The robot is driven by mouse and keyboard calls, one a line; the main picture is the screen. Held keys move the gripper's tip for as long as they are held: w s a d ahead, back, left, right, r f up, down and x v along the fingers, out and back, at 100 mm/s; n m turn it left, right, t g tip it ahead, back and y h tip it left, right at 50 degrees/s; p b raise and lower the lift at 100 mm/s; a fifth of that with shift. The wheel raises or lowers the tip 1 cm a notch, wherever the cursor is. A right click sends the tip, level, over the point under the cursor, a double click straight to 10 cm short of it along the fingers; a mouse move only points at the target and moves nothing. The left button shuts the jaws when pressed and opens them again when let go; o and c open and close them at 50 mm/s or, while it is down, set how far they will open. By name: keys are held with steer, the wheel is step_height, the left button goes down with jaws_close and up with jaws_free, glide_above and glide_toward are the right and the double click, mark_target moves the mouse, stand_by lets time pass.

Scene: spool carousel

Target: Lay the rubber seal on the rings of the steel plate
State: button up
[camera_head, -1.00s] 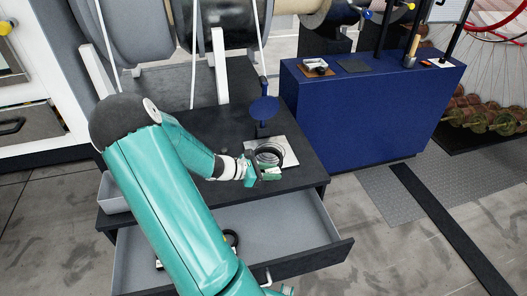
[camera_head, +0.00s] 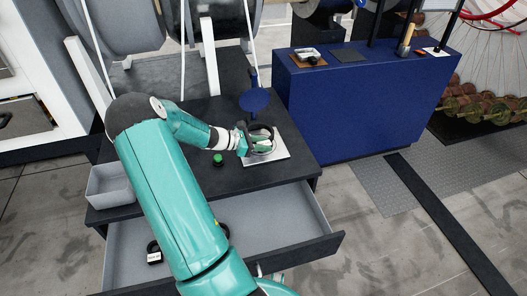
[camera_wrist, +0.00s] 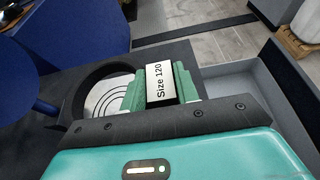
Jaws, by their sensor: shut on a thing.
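The rubber seal (camera_wrist: 74,97) is a black ring with a white label reading "Size 120". My gripper (camera_wrist: 161,84) is shut on its labelled side, with green fingers at both sides of the label. The steel plate (camera_head: 281,153) lies on the dark top of the drawer cabinet. Through the seal's opening the wrist view shows the plate's concentric rings (camera_wrist: 112,101). In the head view my gripper (camera_head: 246,143) and the seal (camera_head: 264,127) are over the plate. I cannot tell whether the seal touches it.
A blue disc on a post (camera_head: 254,99) stands just behind the plate. A small green-topped object (camera_head: 218,160) is left of it. The drawer (camera_head: 285,212) below is open and holds a labelled black item (camera_head: 154,254). A grey bin (camera_head: 108,186) and a blue cabinet (camera_head: 360,110) stand at either side.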

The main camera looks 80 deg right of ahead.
glide_above(264, 157)
steer(key=f, duration=0.5)
steer(key=shift+a+f, duration=0.2)
steer(key=shift+f, duration=0.05)
steer(key=shift+d+f, duration=0.2)
steer(key=shift+f, duration=1.55)
steer(key=shift+f, duration=0.1)
steer(key=o, duration=1)
steer(key=shift+w+a+r, duration=0.1)
steer(key=shift+w+r, duration=0.1)
steer(key=v, duration=1.1)
steer(key=shift+w+r, duration=0.1)
steer(key=shift+w, duration=0.1)
steer(key=shift+a, duration=0.1)
